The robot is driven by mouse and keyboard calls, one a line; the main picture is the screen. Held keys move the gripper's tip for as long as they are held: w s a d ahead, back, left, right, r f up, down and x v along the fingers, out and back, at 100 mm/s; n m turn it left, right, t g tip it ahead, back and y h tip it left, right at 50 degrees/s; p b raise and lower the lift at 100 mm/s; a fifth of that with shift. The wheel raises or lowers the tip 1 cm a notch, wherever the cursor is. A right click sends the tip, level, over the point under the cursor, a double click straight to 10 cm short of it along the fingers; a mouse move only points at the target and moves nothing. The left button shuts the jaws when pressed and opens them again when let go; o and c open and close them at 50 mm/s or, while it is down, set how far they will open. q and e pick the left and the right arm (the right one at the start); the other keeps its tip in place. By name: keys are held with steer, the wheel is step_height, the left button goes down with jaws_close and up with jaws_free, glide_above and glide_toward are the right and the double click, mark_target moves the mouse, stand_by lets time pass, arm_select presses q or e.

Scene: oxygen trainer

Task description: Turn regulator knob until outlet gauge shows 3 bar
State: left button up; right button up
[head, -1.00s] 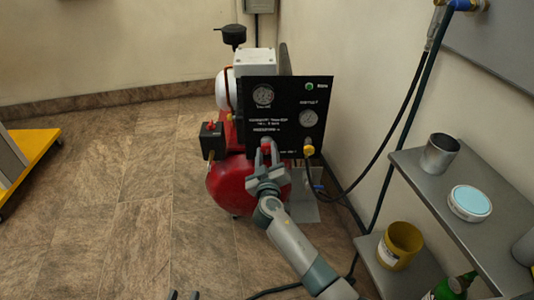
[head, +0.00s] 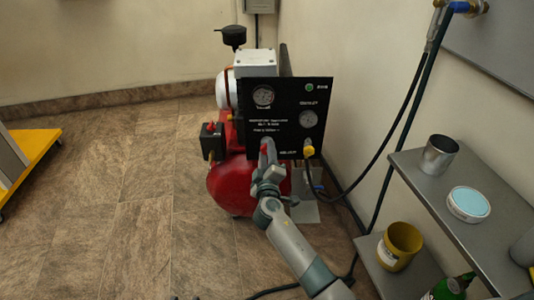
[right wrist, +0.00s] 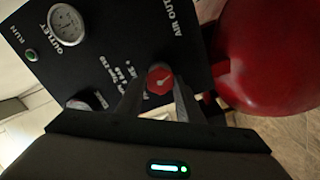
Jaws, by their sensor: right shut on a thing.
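The red regulator knob (right wrist: 160,78), with a pale pointer mark, sits low on the black panel (head: 285,108). My right gripper (head: 267,150) is shut on it, one finger on each side in the right wrist view (right wrist: 160,90). The outlet gauge (head: 307,118) is on the panel's right side in the head view and also shows in the right wrist view (right wrist: 67,24). Its needle is too small to read. A second gauge (head: 263,96) is at the panel's upper left. Only small dark tips at the bottom edge of the head view may be my left gripper.
The red compressor tank (head: 228,187) stands behind and below the panel. A yellow fitting (head: 308,150) with a dark hose is right of my gripper. A grey shelf (head: 425,190) with cans is at the right.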

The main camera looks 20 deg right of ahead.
steer(key=o, duration=1.1)
steer(key=shift+c, duration=0.2)
arm_select(q)
steer(key=shift+s+f, duration=0.2)
steer(key=shift+f, duration=0.15)
arm_select(e)
steer(key=v, duration=1.7)
steer(key=shift+s, duration=0.25)
arm_select(q)
steer(key=shift+a+f+g, duration=0.1)
steer(key=shift+a+g, duration=0.1)
steer(key=shift+g, duration=0.1)
arm_select(e)
steer(key=shift+a+r, duration=0.1)
